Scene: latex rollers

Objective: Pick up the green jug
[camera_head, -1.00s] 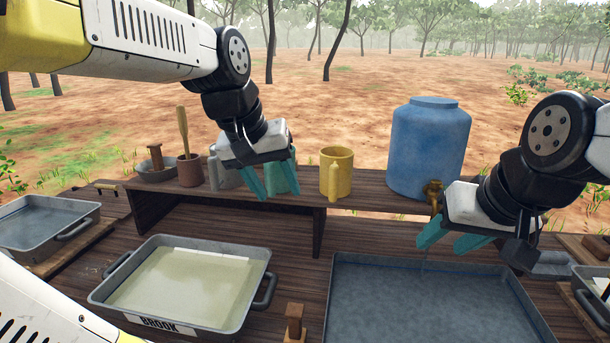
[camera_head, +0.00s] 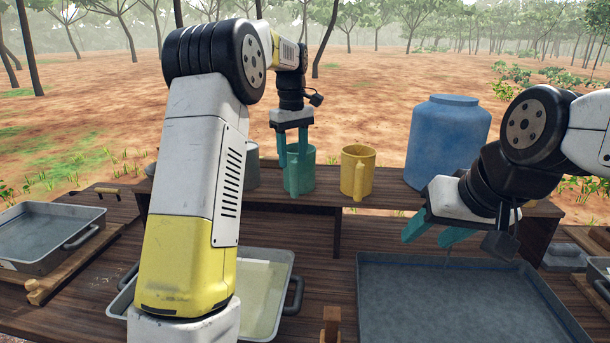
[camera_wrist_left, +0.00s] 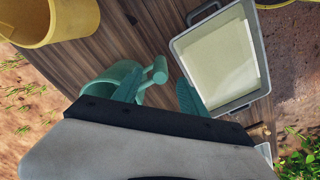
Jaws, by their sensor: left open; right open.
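The green jug (camera_head: 303,175) stands upright on the raised wooden shelf, left of the yellow jug (camera_head: 357,172). My left gripper (camera_head: 292,150) is open and points down over the green jug, its fingers at the jug's rim. In the left wrist view, the green jug (camera_wrist_left: 98,88) shows its round body and handle; the handle lies between the two open fingers (camera_wrist_left: 160,92). I cannot tell whether either finger touches the jug. My right gripper (camera_head: 432,234) is open and empty, in front of the shelf near the blue barrel.
The blue barrel (camera_head: 447,140) stands on the shelf at right. A grey jug (camera_head: 251,165) is partly hidden behind my left arm. Below are a pale-filled tray (camera_head: 284,258), a large grey basin (camera_head: 450,300) and a tray at far left (camera_head: 45,235).

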